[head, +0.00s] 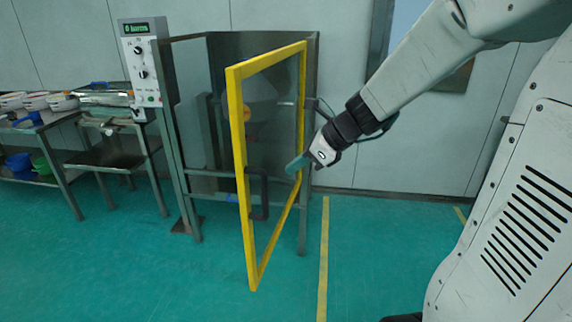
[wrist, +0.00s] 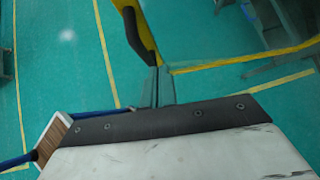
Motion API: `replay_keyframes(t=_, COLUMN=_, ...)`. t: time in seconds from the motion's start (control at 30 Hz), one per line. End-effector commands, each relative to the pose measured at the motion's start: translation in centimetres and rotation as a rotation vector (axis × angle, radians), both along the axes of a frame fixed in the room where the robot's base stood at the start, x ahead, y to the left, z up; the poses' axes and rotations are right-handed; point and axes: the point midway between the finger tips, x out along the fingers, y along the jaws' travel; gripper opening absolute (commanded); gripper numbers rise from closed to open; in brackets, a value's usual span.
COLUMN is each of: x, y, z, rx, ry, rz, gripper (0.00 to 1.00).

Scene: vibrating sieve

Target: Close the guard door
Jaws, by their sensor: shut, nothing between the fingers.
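The guard door (head: 236,130) has a yellow frame around a clear panel. It stands open, swung out from the dark machine enclosure (head: 188,130), with its free edge toward me. A dark handle (head: 262,212) sits low on that free-edge side; it also shows in the wrist view (wrist: 138,38), just beyond the fingertips. My gripper (head: 297,164) is shut and empty, to the right of the door in the head view. In the wrist view the shut fingers (wrist: 157,86) are close to the handle and yellow frame (wrist: 240,60). I cannot tell whether they touch the door.
A control box (head: 142,62) with knobs stands on the left of the enclosure. Farther left are a steel stand (head: 105,158) and a bench (head: 40,128) with bowls and bins. Green floor (head: 350,245) with yellow lines lies clear in front and to the right.

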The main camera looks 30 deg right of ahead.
Motion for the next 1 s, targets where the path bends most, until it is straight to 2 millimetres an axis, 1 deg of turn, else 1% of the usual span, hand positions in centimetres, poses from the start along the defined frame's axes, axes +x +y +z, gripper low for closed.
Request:
replay_keyframes(t=0.03, x=0.5, y=0.7, z=-0.8, rx=0.002, ry=0.004, rz=0.006, gripper=0.00)
replay_keyframes(t=0.2, x=2.2, y=2.7, z=-3.5, rx=0.000, ry=0.005, rz=0.008, gripper=0.00)
replay_keyframes(t=0.33, x=3.5, y=4.0, z=-5.4, rx=0.000, ry=0.004, rz=0.007, gripper=0.00)
replay_keyframes(t=0.37, x=3.8, y=4.3, z=-5.6, rx=-0.002, ry=0.003, rz=0.008, gripper=0.00)
replay_keyframes(t=0.5, x=5.3, y=5.8, z=-5.3, rx=-0.003, ry=0.000, rz=0.008, gripper=0.00)
replay_keyframes(t=0.6, x=5.9, y=6.5, z=-5.3, rx=-0.002, ry=-0.001, rz=0.008, gripper=0.00)
replay_keyframes(t=0.77, x=6.3, y=6.8, z=-5.3, rx=-0.003, ry=-0.001, rz=0.006, gripper=0.00)
replay_keyframes(t=1.0, x=6.3, y=6.8, z=-5.3, rx=-0.003, ry=-0.001, rz=0.006, gripper=0.00)
